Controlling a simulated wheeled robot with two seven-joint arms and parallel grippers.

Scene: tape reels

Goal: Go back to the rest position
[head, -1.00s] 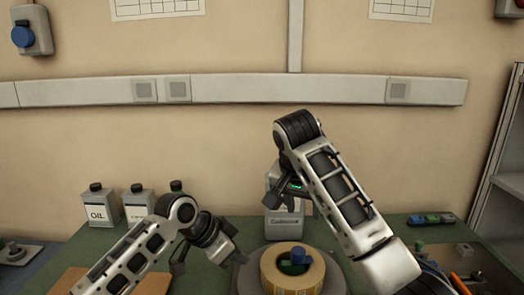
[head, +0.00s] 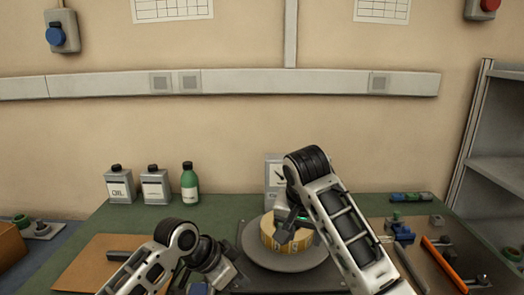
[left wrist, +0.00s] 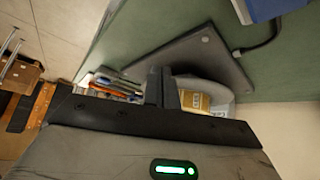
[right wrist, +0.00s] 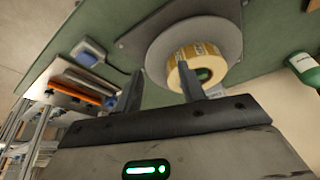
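A cream tape reel (head: 268,232) lies on the round grey plate (head: 283,262) in the middle of the table. The right wrist view shows the reel (right wrist: 176,78) with a green centre. My right gripper (head: 290,226) is in front of the reel in the head view and hides part of it. My left gripper (head: 212,280) is low, left of the plate. Its fingers (left wrist: 163,88) look closed together in the left wrist view, with nothing visible held.
Two grey cans (head: 119,186) and a green bottle (head: 189,181) stand at the back left. A brown board (head: 95,262) lies at the left. Tools, including an orange one (head: 443,262), lie on a board at the right. A grey shelf (head: 495,150) stands at the far right.

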